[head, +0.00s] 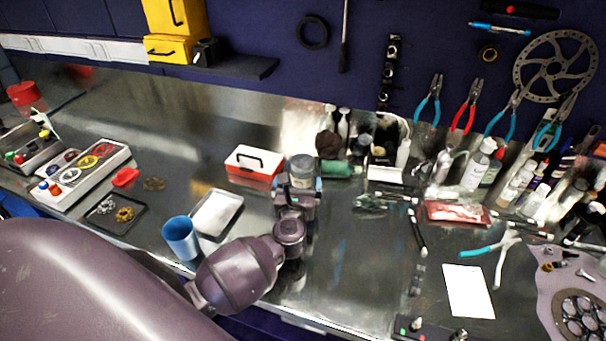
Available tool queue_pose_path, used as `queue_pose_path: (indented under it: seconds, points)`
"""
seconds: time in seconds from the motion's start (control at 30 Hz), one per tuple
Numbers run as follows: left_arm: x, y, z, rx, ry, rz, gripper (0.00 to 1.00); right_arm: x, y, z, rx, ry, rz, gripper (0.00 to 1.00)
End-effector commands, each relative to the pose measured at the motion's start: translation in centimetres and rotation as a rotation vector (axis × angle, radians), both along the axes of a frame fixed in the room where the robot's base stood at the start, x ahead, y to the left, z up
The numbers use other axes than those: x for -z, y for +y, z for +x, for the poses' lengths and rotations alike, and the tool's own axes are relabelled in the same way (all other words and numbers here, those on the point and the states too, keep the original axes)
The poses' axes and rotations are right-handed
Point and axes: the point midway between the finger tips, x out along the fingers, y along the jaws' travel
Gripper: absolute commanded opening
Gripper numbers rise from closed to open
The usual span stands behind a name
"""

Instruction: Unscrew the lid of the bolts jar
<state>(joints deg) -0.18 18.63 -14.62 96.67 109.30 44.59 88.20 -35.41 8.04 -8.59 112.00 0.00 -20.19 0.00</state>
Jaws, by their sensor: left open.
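A clear jar with a grey lid (301,162), which looks like the bolts jar, stands upright on the metal bench near the middle of the head view. Its lower part is hidden behind my left gripper (300,184). My left gripper is open, with one finger to the left and one to the right of the jar. I cannot tell whether the fingers touch it. The lid appears to be on the jar. My right gripper is not seen.
A red and white box (254,163) stands close left of the jar, and a green bottle (342,169) lies close right. A metal tray (216,212) and a blue cup (181,238) are at the left front. Bottles and tools crowd the right; bare bench lies right of my gripper.

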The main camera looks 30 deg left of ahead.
Motion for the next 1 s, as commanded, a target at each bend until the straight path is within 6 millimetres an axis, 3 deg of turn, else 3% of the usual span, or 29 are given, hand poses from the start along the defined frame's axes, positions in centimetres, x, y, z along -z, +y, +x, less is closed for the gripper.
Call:
queue_pose_path:
  seconds: [0.13, 0.37, 0.7, 1.0]
  points:
    - [0.0, 0.9, 1.7, 0.002, 0.000, 0.004, 0.99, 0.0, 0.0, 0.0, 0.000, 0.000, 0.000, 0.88]
    - [-0.1, 1.3, 2.8, 0.002, 0.000, 0.002, 0.99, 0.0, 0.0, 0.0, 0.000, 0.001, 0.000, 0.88]
    - [-0.4, 2.9, 6.6, 0.002, 0.000, 0.004, 0.99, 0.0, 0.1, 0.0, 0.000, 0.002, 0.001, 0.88]
    - [-0.3, 3.2, 7.2, 0.002, 0.000, 0.001, 0.99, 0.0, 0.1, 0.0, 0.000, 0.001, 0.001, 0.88]
